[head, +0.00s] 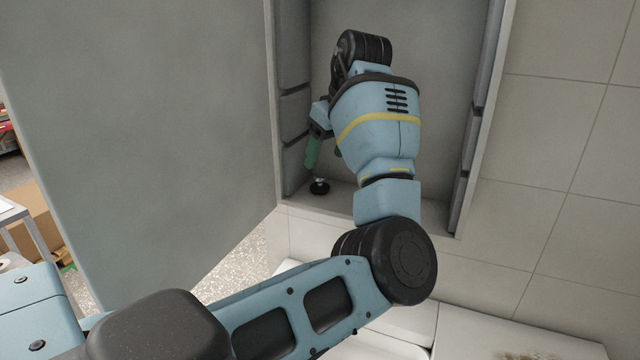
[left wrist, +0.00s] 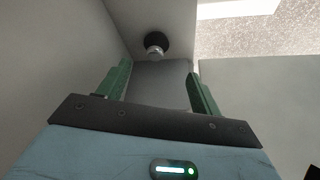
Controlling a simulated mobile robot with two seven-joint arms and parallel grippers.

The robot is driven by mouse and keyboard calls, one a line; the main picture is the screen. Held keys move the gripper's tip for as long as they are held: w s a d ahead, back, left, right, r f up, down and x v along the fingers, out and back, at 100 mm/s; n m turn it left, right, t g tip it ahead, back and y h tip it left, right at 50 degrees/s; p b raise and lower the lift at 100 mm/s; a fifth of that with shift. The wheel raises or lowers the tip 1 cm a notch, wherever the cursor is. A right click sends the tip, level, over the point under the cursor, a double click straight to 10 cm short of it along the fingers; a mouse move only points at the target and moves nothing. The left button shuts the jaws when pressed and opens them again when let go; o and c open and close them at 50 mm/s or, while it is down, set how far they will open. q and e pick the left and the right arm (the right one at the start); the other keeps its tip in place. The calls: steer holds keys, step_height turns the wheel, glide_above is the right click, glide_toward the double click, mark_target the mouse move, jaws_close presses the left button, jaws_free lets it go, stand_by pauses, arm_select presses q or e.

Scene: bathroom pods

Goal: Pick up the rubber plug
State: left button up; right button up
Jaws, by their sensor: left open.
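The rubber plug (head: 319,188) is a small black disc with a pale knob. It sits on the floor of the grey cabinet, near its front left corner. In the left wrist view the plug (left wrist: 155,44) shows beyond the fingertips, roughly centred between them. My left gripper (head: 324,158) reaches into the cabinet with its green fingers just above the plug. In the left wrist view my left gripper (left wrist: 160,72) is open with nothing between its fingers. The plug looks apart from both fingers. My right gripper is not in view.
The cabinet's side wall (head: 294,125) is close to the left of my fingers. The large grey door (head: 150,130) stands open on the left. The cabinet's right wall (head: 474,130) is farther off. A white fixture (head: 475,335) lies below. Some cabinet floor right of the plug is bare.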

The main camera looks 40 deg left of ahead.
mark_target(319, 175)
arm_select(q)
steer(key=shift+x, duration=0.85)
steer(key=shift+w+x, duration=0.25)
steer(key=shift+x, duration=1.25)
steer(key=shift+w+x, duration=0.2)
steer(key=shift+x, duration=1.3)
steer(key=c, duration=1.1)
steer(key=shift+o, duration=0.2)
steer(key=shift+r, duration=0.15)
